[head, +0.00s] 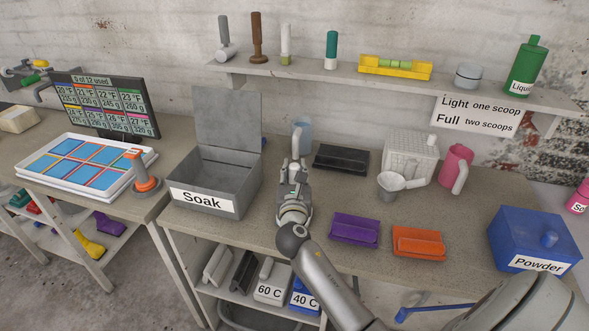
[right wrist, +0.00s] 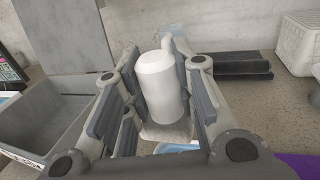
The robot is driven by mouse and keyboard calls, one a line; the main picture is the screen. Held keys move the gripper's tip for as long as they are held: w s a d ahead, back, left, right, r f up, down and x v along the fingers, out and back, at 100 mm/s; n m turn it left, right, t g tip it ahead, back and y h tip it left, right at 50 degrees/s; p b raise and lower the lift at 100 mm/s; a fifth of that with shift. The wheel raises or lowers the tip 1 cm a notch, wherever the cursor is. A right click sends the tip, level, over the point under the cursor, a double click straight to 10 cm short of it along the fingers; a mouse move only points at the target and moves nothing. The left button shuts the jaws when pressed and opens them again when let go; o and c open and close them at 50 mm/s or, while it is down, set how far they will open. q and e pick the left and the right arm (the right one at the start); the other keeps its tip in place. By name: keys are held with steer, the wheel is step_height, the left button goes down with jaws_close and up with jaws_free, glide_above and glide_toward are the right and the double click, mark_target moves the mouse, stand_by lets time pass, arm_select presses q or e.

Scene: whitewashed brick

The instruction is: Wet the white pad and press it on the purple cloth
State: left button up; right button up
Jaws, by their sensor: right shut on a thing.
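My right gripper (head: 295,172) is over the worktop, beside the grey Soak box (head: 250,176). In the right wrist view its fingers are shut on a rounded white piece (right wrist: 160,85), which I take as the white pad. It stands upright between the fingers, over a pale flat patch, and its underside is hidden. A pale blue cup (head: 305,133) stands just behind the gripper. The folded purple cloth (head: 355,230) lies to the right on the worktop, apart from the gripper, and its edge shows in the right wrist view (right wrist: 299,165). My left gripper is out of view.
The Soak box lid is up. A black folded cloth (head: 341,159) lies behind, and an orange cloth (head: 418,243) lies right of the purple one. A small pale scoop (head: 391,184), a pink jug (head: 455,168) and a blue Powder box (head: 533,240) stand farther right.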

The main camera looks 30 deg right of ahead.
steer(key=shift+f+b, duration=2.8)
steer(key=shift+f, duration=1.35)
steer(key=shift+f, duration=0.2)
steer(key=shift+f+b, duration=1.6)
steer(key=shift+f, duration=0.3)
steer(key=shift+r, duration=0.15)
step_height(320, 180, up, 10)
steer(key=p, duration=1.1)
